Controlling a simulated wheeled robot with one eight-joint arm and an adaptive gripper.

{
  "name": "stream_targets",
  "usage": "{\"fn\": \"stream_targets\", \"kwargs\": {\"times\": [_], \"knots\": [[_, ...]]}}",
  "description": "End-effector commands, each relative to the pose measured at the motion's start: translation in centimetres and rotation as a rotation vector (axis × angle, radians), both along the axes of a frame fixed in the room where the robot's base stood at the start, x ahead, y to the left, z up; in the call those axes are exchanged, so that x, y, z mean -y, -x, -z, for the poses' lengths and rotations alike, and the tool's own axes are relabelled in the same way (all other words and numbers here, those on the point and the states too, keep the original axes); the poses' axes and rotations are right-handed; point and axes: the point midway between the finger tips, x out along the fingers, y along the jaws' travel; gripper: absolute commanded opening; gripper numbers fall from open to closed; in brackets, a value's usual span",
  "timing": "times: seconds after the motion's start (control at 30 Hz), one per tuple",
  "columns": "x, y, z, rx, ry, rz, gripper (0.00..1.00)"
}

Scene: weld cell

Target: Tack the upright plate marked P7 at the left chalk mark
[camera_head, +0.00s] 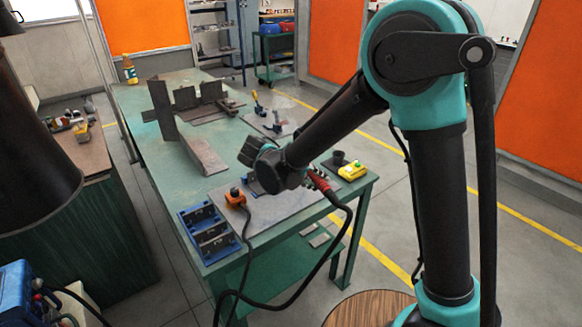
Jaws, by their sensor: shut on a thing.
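Several dark upright plates stand on the green table (135,108): a tall one (162,108) in front and two shorter ones (185,98) and (211,91) behind it. I cannot read any marking, so I cannot tell which is P7, and no chalk mark can be made out. My gripper (262,182) is low over the near part of the table, its fingers mostly hidden by my wrist. It is shut on the welding torch, whose red rear end (319,182) and dark hose show to the right of my wrist. The torch tip is hidden.
A blue tray (208,234) and an orange-ended cable (235,197) are at the near left. The hose loops off the near edge.

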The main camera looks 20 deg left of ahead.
Motion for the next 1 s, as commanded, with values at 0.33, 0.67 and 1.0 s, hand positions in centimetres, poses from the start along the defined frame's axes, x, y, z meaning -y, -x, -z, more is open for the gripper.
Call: {"fn": "stream_targets", "kwargs": {"times": [0.33,0.67,1.0], "knots": [[-0.16,0.21,-0.03,0.001,0.001,0.000,0.00],[-0.30,0.40,-0.03,0.001,0.001,0.000,0.00],[-0.46,0.60,-0.02,0.001,0.001,0.000,0.00]]}}
